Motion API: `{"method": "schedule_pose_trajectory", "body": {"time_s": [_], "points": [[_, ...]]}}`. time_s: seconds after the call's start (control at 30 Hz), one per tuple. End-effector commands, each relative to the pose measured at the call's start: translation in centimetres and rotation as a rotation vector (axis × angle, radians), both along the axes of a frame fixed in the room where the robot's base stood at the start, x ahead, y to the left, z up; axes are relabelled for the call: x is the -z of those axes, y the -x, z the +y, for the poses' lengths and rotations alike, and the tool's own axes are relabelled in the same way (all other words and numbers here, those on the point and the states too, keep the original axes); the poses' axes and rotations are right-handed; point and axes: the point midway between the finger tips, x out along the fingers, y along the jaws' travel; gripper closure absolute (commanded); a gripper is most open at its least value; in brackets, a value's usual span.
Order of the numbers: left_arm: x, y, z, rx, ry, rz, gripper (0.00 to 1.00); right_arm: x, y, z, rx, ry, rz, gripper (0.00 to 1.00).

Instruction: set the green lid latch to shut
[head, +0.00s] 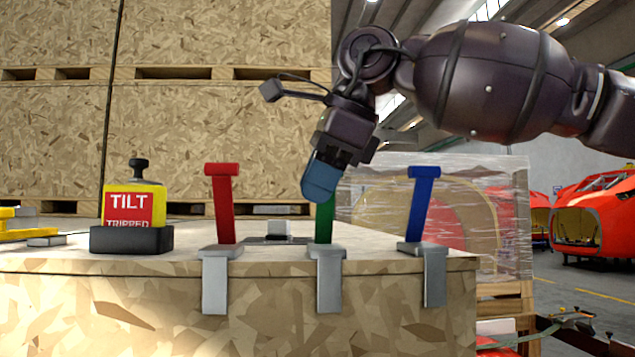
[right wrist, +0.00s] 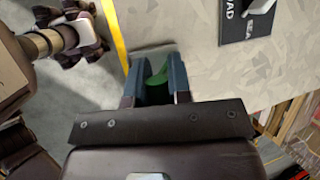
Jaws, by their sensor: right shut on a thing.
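The green lid latch (head: 324,222) stands upright on its metal bracket (head: 327,266) at the front edge of the crate's lid, between a red latch (head: 223,205) and a blue latch (head: 422,204). My right gripper (head: 320,185) comes down from above and is shut on the upper part of the green latch, which its fingers hide in the head view. In the right wrist view, green (right wrist: 156,78) shows between the two blue fingertips. The red and blue latches also stand up. My left gripper is not in view.
The wooden crate (head: 150,300) fills the lower front. A yellow and red tilt indicator (head: 131,215) stands on its lid at the left. Tall wooden crates (head: 215,130) stand behind. A wrapped pallet load (head: 450,205) and a red nosecone (head: 592,215) are at the right.

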Motion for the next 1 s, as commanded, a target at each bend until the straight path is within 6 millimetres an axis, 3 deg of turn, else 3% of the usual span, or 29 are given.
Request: {"method": "schedule_pose_trajectory", "body": {"time_s": [0.27,1.0], "points": [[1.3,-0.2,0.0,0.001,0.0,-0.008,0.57,0.6,0.5,0.0,-0.001,-0.001,-0.062,1.0],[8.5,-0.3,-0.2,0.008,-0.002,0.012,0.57,3.1,3.1,0.0,-0.001,0.002,-0.492,1.0]]}}
